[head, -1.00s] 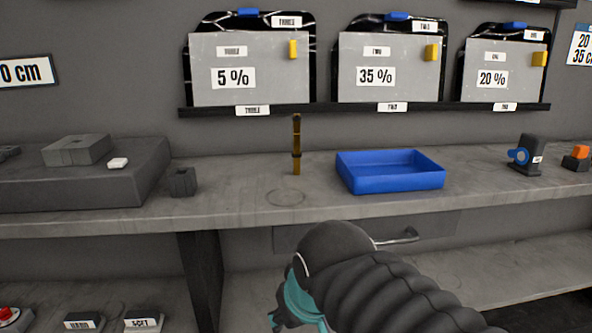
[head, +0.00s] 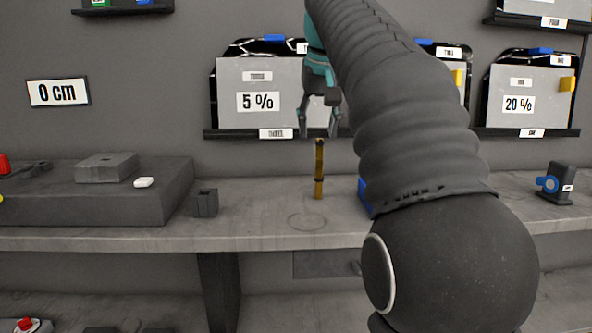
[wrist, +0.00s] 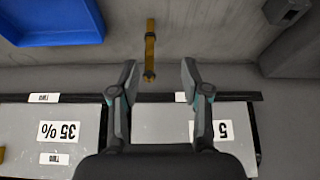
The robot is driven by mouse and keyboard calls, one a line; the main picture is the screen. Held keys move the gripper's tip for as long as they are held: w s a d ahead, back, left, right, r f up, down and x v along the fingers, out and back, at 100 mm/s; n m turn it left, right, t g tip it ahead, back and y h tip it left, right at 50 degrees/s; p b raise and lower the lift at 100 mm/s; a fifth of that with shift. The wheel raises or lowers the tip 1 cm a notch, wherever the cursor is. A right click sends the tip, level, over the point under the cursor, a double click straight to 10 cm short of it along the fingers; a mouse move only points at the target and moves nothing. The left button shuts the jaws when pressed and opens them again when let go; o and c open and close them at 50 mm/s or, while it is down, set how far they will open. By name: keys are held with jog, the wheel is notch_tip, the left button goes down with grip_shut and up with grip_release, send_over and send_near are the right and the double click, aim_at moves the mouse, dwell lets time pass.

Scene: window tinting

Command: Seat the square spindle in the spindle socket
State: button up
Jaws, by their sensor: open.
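The square spindle (head: 319,170) is a thin brass-brown rod with dark bands, standing upright on the bench. My gripper (head: 318,132) is open and empty, pointing down just above the spindle's top in the head view. In the wrist view the spindle (wrist: 150,48) shows beyond and between the fingertips (wrist: 159,68), apart from both. A small dark block with a notched top (head: 205,203) stands left of the spindle; it looks like the spindle socket. It also shows in the wrist view (wrist: 288,11), at the upper right.
A blue tray (wrist: 50,22) stands right of the spindle, mostly hidden by my arm in the head view. A raised grey slab (head: 100,203) fills the bench's left side. A ledge (head: 238,134) with film panels is on the wall behind. Bench between spindle and block is clear.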

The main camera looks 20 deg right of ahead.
aim_at(320, 153)
notch_tip(320, 153, up, 2)
jog(key=w+d, duration=0.3)
jog(key=shift+m, duration=0.3)
jog(key=x, duration=0.8)
jog(key=shift+s, duration=0.15)
jog(key=shift+w+x, duration=0.15)
jog(key=shift+x, duration=1.25)
jog(key=shift+w+x, duration=0.15)
jog(key=shift+x, duration=1.25)
jog(key=shift+r, duration=0.2)
grip_shut()
